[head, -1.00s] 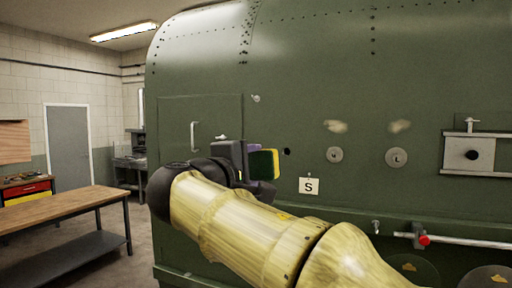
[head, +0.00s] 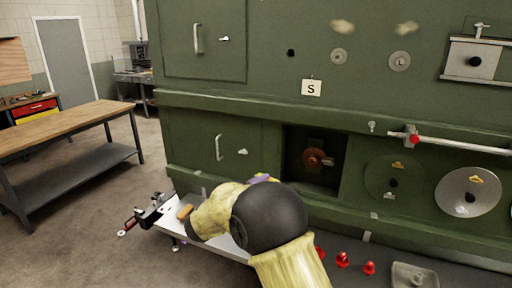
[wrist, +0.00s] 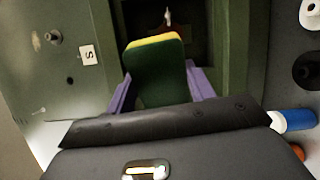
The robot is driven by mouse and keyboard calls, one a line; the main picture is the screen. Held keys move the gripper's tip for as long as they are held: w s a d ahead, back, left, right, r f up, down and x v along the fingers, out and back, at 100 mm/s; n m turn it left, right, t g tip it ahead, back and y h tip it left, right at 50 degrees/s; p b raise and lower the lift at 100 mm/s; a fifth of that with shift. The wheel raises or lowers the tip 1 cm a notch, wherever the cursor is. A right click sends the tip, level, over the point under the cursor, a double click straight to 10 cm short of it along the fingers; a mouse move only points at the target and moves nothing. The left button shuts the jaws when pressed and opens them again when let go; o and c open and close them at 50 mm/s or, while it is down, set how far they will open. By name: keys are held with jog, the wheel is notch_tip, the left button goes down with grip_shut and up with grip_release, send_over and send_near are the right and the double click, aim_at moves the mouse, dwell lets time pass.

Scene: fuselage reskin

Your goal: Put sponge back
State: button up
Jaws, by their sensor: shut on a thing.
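The sponge (wrist: 158,72), dark green with a yellow edge, is held between the purple fingers of my gripper (wrist: 160,92) in the wrist view. It stands in front of a dark square opening in the green panel. In the head view my gripper is mostly hidden behind my arm; only a small purple bit (head: 262,178) shows, above the pale work shelf (head: 222,247). The sponge cannot be made out there. The sponge's place cannot be told.
The green fuselage wall has an open recess (head: 313,160) with a rusty valve inside. The shelf holds a clamp (head: 150,213), red cones (head: 342,259) and a grey dish (head: 413,276). A blue cylinder (wrist: 294,120) is right of my gripper. A wooden bench (head: 62,124) stands left.

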jog(key=s+d+f+m+g+h, duration=0.15)
jog(key=d+f, duration=0.25)
jog(key=f, duration=1)
jog(key=s+d+f, duration=0.6)
jog(key=d+f, duration=0.1)
jog(key=f, duration=0.3)
jog(key=s+d+f, duration=0.7)
jog(key=f, duration=0.3)
jog(key=shift+s+f+g+h, duration=0.15)
jog(key=shift+g+h, duration=0.2)
jog(key=shift+g, duration=0.1)
jog(key=shift+m, duration=0.25)
